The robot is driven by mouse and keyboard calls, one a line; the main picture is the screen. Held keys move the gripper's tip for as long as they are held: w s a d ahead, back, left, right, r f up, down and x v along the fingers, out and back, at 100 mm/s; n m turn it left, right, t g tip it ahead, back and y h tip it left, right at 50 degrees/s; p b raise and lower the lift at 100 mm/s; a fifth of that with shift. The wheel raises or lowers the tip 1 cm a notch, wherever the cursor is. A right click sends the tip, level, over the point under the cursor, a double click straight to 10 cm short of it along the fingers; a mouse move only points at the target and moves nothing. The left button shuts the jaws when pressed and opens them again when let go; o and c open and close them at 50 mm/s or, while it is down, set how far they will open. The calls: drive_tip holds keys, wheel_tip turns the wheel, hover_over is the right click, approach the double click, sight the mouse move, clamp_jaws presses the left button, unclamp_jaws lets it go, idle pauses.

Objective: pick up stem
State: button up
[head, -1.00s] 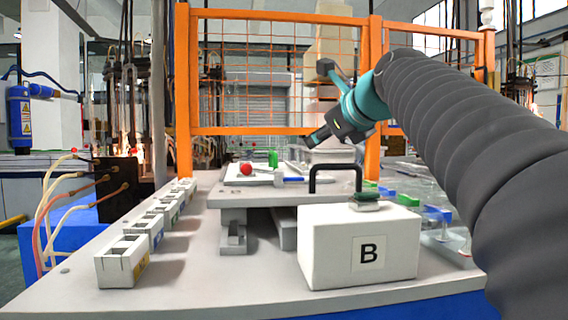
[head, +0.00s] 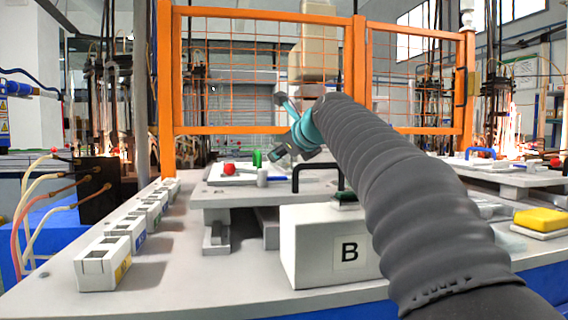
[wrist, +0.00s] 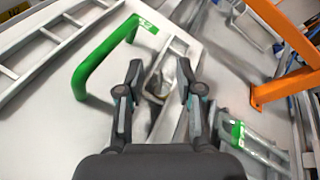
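My gripper (wrist: 158,64) is open in the wrist view, with its two fingers apart and pointing over a pale work surface. A small grey-brown metallic piece (wrist: 158,88) shows between the fingers, and I cannot tell whether it is the stem. Nothing is clearly gripped. In the head view the teal wrist of my arm (head: 303,132) hangs over the raised platform, and the fingers are too small to make out. I cannot pick out the stem for certain in either view.
A green handle (wrist: 104,58) stands left of the fingers. White box B (head: 315,245) and a black handle (head: 318,166) are in front. White slotted boxes (head: 105,262) line the left edge. An orange fence (head: 262,130) stands behind.

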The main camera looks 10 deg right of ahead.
drive_tip(key=shift+w+f, duration=0.1)
drive_tip(key=shift+w, duration=0.15)
clamp_jaws()
